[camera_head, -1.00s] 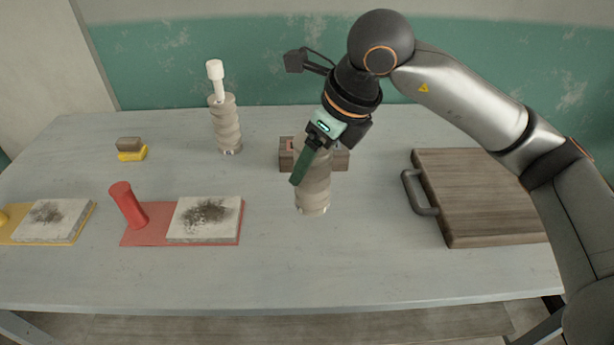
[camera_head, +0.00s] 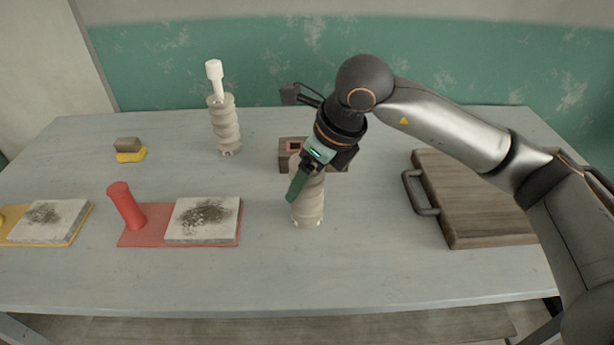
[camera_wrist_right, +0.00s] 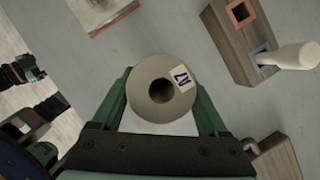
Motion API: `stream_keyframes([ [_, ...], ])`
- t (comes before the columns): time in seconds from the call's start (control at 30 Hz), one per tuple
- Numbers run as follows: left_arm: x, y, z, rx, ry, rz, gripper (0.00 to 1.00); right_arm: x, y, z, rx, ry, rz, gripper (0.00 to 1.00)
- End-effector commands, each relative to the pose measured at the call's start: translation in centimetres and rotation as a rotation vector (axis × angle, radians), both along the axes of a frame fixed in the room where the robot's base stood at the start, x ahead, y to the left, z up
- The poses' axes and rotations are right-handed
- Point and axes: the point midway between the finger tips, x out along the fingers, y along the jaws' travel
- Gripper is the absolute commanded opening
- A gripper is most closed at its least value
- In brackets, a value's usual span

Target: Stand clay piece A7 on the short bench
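Clay piece A7 (camera_head: 307,207) is a beige, ribbed, roughly cylindrical piece. It stands upright or nearly so at mid-table, partly covered by my right gripper (camera_head: 297,185). The right wrist view looks down on its round top with a central hole and an "A7" label (camera_wrist_right: 183,78). The green fingers of my right gripper (camera_wrist_right: 161,103) are against both sides of it. I cannot tell whether its base touches the table. A second twisted clay piece (camera_head: 225,130) with a white peg in its top stands at the back. Nothing visible is marked as the short bench.
A wooden block (camera_head: 286,160) with red- and blue-edged holes is behind A7; a white peg (camera_wrist_right: 290,56) shows at the blue one. A red mat (camera_head: 140,238) with a pale slab lies left. A handled wooden board (camera_head: 480,200) lies right. The front table strip is clear.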

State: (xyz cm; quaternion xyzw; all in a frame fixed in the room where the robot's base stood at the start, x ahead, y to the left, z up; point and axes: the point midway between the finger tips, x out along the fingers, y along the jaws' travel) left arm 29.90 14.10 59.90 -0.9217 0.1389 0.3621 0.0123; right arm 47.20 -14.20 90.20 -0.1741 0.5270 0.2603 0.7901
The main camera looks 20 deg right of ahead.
Motion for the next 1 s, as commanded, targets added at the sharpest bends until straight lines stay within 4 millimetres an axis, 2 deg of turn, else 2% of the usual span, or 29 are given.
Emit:
stream_keyframes([
  [0.03,0.0,0.0,0.1,0.0,0.001,0.0,0.5,0.0,0.0,0.0,0.0,0.0,0.0,0.83],
  [0.2,0.0,0.0,0.1,-0.001,0.0,0.001,0.5,0.0,0.0,0.0,0.0,0.0,0.0,1.0],
  [0.43,0.0,0.0,0.2,0.0,-0.001,0.001,0.5,0.0,0.0,0.1,0.0,0.0,0.0,1.0],
  [0.57,0.0,0.0,0.7,-0.001,-0.002,0.001,0.5,-0.1,-0.1,0.9,0.001,-0.001,0.0,1.0],
  [1.0,0.2,-0.2,1.2,-0.002,0.0,-0.002,0.5,-2.8,-2.1,9.2,0.0,-0.004,-0.001,1.0],
])
